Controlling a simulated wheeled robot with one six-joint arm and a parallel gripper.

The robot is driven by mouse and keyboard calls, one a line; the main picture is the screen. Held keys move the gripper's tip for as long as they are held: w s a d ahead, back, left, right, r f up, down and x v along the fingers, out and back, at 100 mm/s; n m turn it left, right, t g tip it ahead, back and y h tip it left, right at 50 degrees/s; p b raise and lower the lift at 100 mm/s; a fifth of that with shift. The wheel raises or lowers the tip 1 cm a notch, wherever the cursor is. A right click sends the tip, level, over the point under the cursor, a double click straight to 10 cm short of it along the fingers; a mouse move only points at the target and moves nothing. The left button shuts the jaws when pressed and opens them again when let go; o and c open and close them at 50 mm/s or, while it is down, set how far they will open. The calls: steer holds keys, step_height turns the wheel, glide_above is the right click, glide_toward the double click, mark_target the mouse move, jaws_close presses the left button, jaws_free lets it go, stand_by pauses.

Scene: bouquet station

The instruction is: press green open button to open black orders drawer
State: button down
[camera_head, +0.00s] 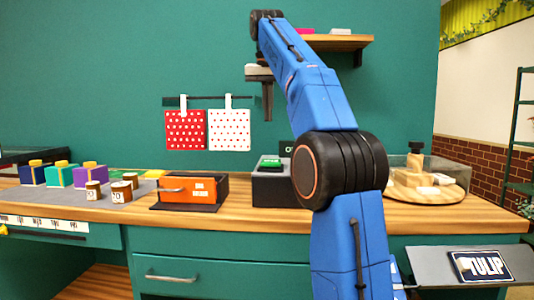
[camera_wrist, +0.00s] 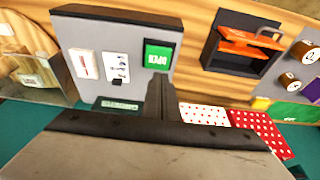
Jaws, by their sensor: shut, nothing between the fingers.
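The green OPEN button (camera_wrist: 158,56) is on the top of a grey box (camera_wrist: 120,42), beside two white cards or switches, and its lettering is upside down in the wrist view. In the head view the dark box (camera_head: 270,188) stands on the counter, partly behind my arm, with the green button (camera_head: 270,161) on top. A dark strip (camera_wrist: 115,15) runs along the box's edge; I cannot tell whether it is the drawer front. My gripper (camera_head: 267,118) is shut and empty, pointing down above the box. In the wrist view its fingers (camera_wrist: 160,82) appear just below the button, apparently apart from it.
An orange drawer unit (camera_head: 187,190) stands left of the box. Small jars (camera_head: 121,192) and coloured boxes (camera_head: 60,175) are farther left. A clear-walled turntable (camera_head: 425,190) is at the right. Red (camera_head: 186,130) and white (camera_head: 229,130) dotted sheets hang on the wall behind.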

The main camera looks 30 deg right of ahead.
glide_above(269, 162)
steer(key=s, duration=0.1)
steer(key=f, duration=1.2)
steer(key=shift+a, duration=0.3)
steer(key=shift+f, duration=0.8)
